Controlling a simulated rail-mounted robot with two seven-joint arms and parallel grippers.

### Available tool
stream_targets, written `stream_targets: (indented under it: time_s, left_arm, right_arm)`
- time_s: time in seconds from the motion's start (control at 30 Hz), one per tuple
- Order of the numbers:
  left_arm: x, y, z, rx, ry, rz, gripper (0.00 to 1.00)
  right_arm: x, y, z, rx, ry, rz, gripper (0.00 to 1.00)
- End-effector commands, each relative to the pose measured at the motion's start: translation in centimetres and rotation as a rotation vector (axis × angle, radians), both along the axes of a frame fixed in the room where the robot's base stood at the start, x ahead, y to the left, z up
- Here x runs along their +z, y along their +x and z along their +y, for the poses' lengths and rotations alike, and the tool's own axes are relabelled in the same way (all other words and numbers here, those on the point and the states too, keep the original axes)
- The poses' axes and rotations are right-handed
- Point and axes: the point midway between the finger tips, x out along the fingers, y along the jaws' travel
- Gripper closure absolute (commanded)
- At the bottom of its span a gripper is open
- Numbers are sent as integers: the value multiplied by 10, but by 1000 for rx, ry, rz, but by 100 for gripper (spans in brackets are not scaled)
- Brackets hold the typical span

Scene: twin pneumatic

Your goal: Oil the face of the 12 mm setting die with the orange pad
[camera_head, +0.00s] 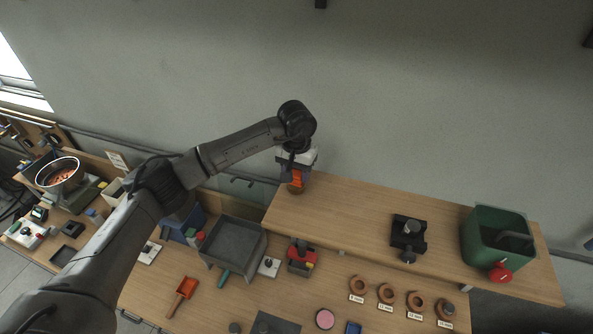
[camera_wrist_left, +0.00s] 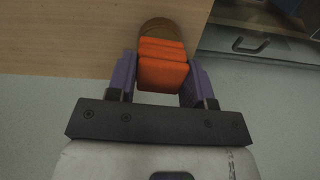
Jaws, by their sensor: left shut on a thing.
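My left gripper (camera_head: 297,178) is shut on the orange pad (camera_wrist_left: 163,68), at the left end of the raised wooden shelf. A round brown piece (camera_wrist_left: 158,29) shows just beyond the pad; I cannot tell whether it belongs to the pad or is separate. Several copper-brown ring-shaped pieces stand in a row on the bench, each with a small label: a first ring (camera_head: 357,283), a second (camera_head: 386,292), a third (camera_head: 415,300) and a fourth (camera_head: 446,309) with a dark grey centre. The label sizes are too small to read surely. My right gripper is out of view.
The shelf (camera_head: 350,220) is clear between the pad and a black clamp-like device (camera_head: 408,235). A green bin (camera_head: 497,240) with a red knob stands at its right end. A grey tray (camera_head: 234,246), an orange scoop (camera_head: 182,293) and a pink disc (camera_head: 325,319) are on the bench below.

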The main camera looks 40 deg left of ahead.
Motion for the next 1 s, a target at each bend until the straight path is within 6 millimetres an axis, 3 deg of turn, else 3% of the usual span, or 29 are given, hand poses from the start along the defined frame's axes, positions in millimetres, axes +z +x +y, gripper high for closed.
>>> stream_targets:
  time_s: [1.0]
  left_arm:
    - [-7,0,0,1,0,0,72]
  right_arm:
    - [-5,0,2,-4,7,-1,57]
